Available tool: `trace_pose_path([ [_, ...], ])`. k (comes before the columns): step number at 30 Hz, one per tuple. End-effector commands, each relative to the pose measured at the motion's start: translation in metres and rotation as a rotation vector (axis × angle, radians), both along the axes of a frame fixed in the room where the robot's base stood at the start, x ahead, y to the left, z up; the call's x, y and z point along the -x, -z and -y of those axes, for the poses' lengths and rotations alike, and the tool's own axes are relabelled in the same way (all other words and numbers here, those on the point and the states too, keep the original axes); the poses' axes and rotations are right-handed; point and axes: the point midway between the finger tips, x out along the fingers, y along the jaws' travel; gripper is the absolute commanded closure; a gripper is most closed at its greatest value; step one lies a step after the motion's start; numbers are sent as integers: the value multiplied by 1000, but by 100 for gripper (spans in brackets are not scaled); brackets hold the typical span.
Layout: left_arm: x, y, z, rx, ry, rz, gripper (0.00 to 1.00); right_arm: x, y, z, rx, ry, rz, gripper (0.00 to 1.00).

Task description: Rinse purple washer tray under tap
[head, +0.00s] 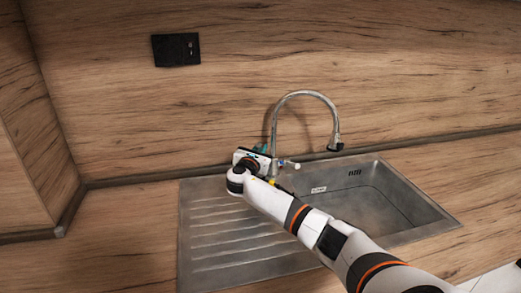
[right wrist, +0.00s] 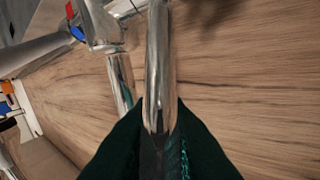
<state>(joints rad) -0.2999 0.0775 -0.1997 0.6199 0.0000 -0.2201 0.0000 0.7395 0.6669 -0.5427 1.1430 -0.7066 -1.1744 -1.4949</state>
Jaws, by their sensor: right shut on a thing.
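The chrome tap (head: 308,94) stands at the back edge of the sink, with a tall curved spout. My right gripper (head: 264,149) is at the tap's base, left of the spout; its dark teal fingertips are partly hidden behind its own body. More of the chrome tap (right wrist: 120,80) shows just left of the rod. No purple washer tray is in view. My left gripper is not in view.
The steel sink has a ribbed drainboard (head: 225,235) on the left and a basin (head: 375,205) on the right. My right arm crosses in front of the basin. A dark socket plate (head: 175,50) is on the wood splashback. The wooden worktop right of the sink looks clear.

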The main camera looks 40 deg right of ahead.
Motion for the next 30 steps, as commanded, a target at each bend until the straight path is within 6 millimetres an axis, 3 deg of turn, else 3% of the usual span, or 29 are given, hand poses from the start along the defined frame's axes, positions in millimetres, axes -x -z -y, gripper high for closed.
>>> trace_pose_path([
  [12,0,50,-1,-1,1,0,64,16,14,-8,113,0,203,100],
  [25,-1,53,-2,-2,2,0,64,19,9,-10,136,0,244,100],
  [26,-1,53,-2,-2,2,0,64,19,9,-10,136,0,244,84],
  [30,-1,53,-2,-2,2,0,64,19,9,-10,136,0,244,64],
])
